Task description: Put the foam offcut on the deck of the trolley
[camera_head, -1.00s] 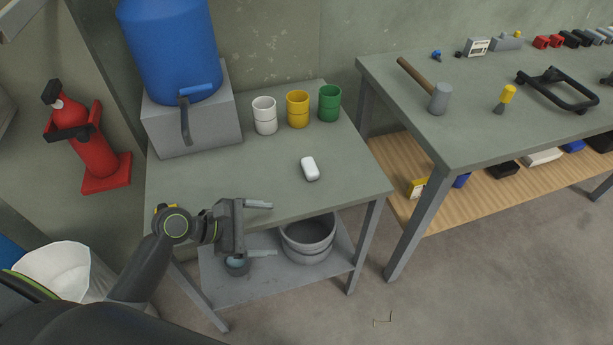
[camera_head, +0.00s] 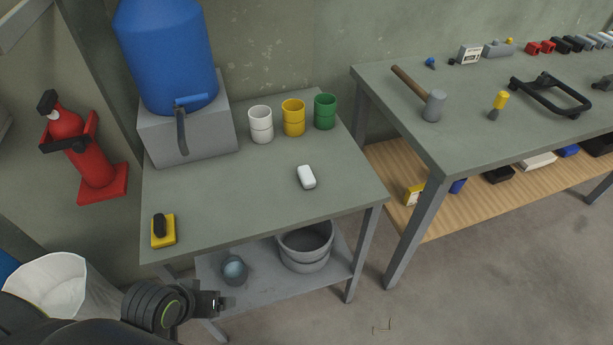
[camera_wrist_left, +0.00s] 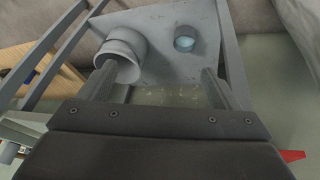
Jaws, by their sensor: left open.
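I see nothing that is clearly the foam offcut or the trolley in these views. A small white rounded block (camera_head: 306,177) lies on the grey table (camera_head: 230,200); I cannot tell what it is made of. My left gripper (camera_head: 212,303) is low in front of the table's near left corner, below the tabletop. In the left wrist view my left gripper (camera_wrist_left: 160,85) has its fingers wide apart with nothing between them. It faces the table's lower shelf. My right gripper is not in view.
A grey pot (camera_head: 305,247) and a small round container (camera_head: 235,269) stand on the lower shelf. The tabletop holds a yellow-and-black block (camera_head: 163,230), three cups (camera_head: 293,117) and a blue barrel on a stand. A white bin (camera_head: 60,285) stands left. Floor at right is clear.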

